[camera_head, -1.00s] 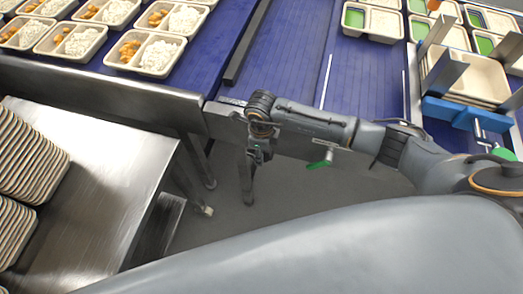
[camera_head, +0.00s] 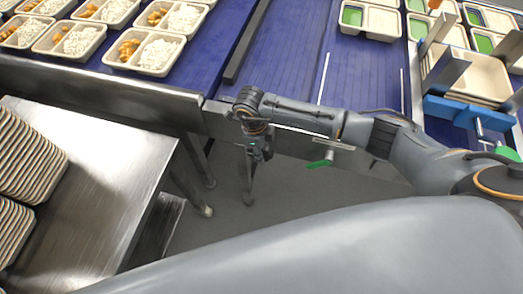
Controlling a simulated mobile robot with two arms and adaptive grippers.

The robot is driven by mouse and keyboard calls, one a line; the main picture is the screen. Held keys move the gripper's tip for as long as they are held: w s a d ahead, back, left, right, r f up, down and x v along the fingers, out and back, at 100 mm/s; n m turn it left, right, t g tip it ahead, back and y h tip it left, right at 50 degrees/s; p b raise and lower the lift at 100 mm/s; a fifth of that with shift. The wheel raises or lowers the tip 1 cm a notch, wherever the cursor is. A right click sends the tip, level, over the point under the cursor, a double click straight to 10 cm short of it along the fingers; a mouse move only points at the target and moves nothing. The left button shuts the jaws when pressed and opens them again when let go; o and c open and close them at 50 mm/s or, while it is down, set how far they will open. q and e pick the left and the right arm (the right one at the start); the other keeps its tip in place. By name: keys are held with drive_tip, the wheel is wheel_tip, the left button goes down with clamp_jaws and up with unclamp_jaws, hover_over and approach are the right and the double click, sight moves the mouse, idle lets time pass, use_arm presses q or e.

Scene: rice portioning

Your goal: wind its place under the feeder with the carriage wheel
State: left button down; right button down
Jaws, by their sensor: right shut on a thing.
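My right gripper (camera_head: 256,152) hangs below its wrist beside the front edge of the blue conveyor (camera_head: 290,75). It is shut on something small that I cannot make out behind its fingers. I cannot pick out the carriage wheel for certain. A blue clamp-like part (camera_head: 466,112) with a metal screw stands at the right, holding cream trays (camera_head: 478,77) between metal guides. A green part (camera_head: 507,153) shows partly behind my right arm. My left gripper is not in view.
A green-handled lever (camera_head: 320,163) sits beneath my right forearm. Filled trays (camera_head: 146,52) line the belt at the upper left. A steel table (camera_head: 90,190) with stacked trays (camera_head: 28,158) stands at the left. Dark floor shows between the table and conveyor.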

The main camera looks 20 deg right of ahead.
drive_tip(key=c, duration=1.3)
unclamp_jaws()
drive_tip(key=shift+r, duration=0.15)
drive_tip(key=r, duration=0.7)
drive_tip(key=w+a+r, duration=0.1)
drive_tip(key=r, duration=0.3)
drive_tip(key=shift+a+r, duration=0.1)
drive_tip(key=shift+r, duration=0.25)
